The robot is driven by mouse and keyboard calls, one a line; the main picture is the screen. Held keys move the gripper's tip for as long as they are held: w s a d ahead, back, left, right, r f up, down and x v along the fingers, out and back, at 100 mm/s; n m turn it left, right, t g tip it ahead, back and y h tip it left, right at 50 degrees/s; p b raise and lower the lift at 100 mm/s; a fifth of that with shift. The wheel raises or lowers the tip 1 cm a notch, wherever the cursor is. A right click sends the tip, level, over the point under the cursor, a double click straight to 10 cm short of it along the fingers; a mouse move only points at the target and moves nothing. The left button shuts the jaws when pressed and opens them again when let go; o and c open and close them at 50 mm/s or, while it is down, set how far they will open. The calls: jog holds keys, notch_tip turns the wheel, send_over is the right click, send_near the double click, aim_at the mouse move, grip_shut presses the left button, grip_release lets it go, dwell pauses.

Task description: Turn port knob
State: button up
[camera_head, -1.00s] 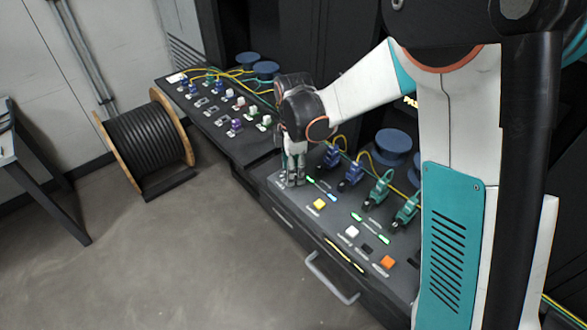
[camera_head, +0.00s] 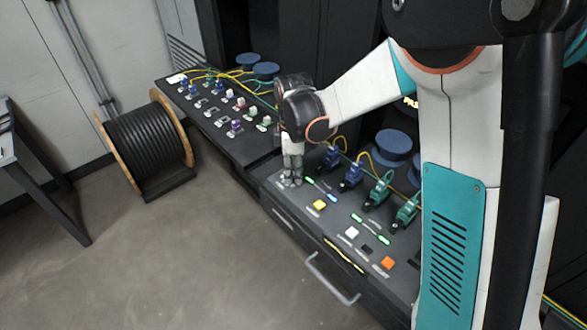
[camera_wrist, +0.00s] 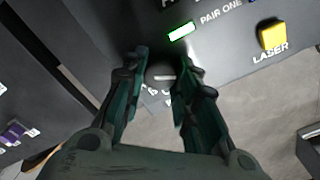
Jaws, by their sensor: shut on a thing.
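My gripper (camera_head: 291,178) points down at the left corner of the near console (camera_head: 290,210). In the wrist view its two dark green fingers (camera_wrist: 162,62) stand on either side of a round dark port knob (camera_wrist: 163,75) with a pale line on top. The fingers are shut on the knob, and their tips hide its sides. In the head view the fingers and wrist hide the knob. White lettering beside the knob is partly covered by the fingers.
A green light (camera_wrist: 181,31) labelled PAIR ONE and a yellow LASER button (camera_wrist: 272,37) are close to the knob. Blue connectors (camera_head: 351,172) and teal connectors (camera_head: 379,190) stand behind. White (camera_head: 351,232) and orange (camera_head: 388,263) buttons lie nearer the front. A cable spool (camera_head: 148,142) stands on the floor.

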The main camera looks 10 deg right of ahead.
jog(key=m, duration=0.5)
jog(key=shift+m, duration=0.3)
jog(key=m, duration=1)
jog(key=shift+m, duration=0.4)
jog(key=m, duration=0.4)
jog(key=shift+m, duration=0.3)
jog(key=o, duration=1.1)
